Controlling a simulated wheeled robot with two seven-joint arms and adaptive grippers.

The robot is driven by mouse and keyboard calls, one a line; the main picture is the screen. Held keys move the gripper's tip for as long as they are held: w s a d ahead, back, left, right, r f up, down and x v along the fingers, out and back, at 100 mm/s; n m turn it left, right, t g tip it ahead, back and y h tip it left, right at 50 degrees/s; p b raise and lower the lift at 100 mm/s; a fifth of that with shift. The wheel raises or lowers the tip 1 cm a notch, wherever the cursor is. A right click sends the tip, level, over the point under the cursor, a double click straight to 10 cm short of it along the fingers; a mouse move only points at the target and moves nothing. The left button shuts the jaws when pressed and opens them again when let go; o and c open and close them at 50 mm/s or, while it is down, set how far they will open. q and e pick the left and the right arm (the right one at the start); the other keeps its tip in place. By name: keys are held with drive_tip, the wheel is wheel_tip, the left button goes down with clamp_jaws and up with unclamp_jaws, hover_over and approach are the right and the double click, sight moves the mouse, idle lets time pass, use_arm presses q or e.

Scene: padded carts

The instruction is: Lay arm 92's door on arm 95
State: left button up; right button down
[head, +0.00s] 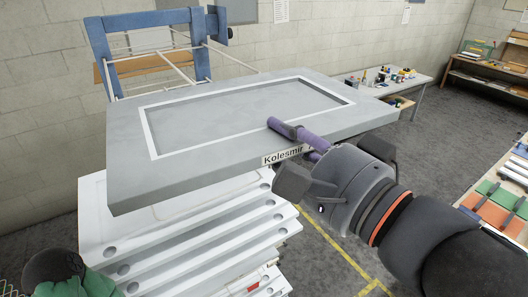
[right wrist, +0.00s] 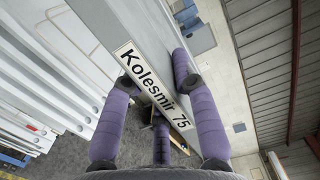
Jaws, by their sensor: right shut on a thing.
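A large grey door (head: 240,108) with a white rectangular outline lies nearly flat, slightly tilted, in the middle of the head view. Its edge label (head: 284,156) reads "Kolesmir 75" in the right wrist view (right wrist: 152,85). My right gripper (head: 296,134) is shut on the door's near right edge, purple fingers on both faces beside the label; they also show in the right wrist view (right wrist: 160,82). A blue padded cart frame (head: 98,50) with white rods stands behind the door. I cannot read arm numbers 92 or 95.
Several white panels with round holes (head: 200,245) are stacked below the door; I cannot tell whether it touches them. A table with small items (head: 385,82) stands at the back right. Another table with green and orange pieces (head: 497,200) is at the right edge. Grey floor lies between.

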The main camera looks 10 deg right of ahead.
sight(289, 150)
drive_tip(key=shift+s+r, duration=0.25)
drive_tip(key=shift+s, duration=0.4)
drive_tip(key=shift+s+r, duration=0.25)
drive_tip(key=shift+s, duration=0.35)
drive_tip(key=shift+s+a+n+y, duration=0.1)
drive_tip(key=shift+s+n+y, duration=0.1)
drive_tip(key=shift+n+y, duration=0.2)
use_arm(q)
drive_tip(key=shift+a+f+b, duration=0.45)
drive_tip(key=shift+b, duration=0.05)
use_arm(e)
drive_tip(key=shift+g, duration=0.3)
drive_tip(key=shift+w+d+f+x, duration=0.25)
drive_tip(key=shift+d+x, duration=0.35)
drive_tip(key=shift+x, duration=3.95)
drive_tip(key=shift+w+d+f+x, duration=0.15)
drive_tip(key=shift+w+d+x, duration=0.35)
drive_tip(key=shift+x, duration=4.1)
drive_tip(key=shift+w+d+f+x, duration=0.2)
drive_tip(key=shift+d+x, duration=0.5)
drive_tip(key=shift+x, duration=3.85)
use_arm(q)
drive_tip(key=shift+f, duration=0.25)
use_arm(e)
drive_tip(key=shift+f, duration=0.35)
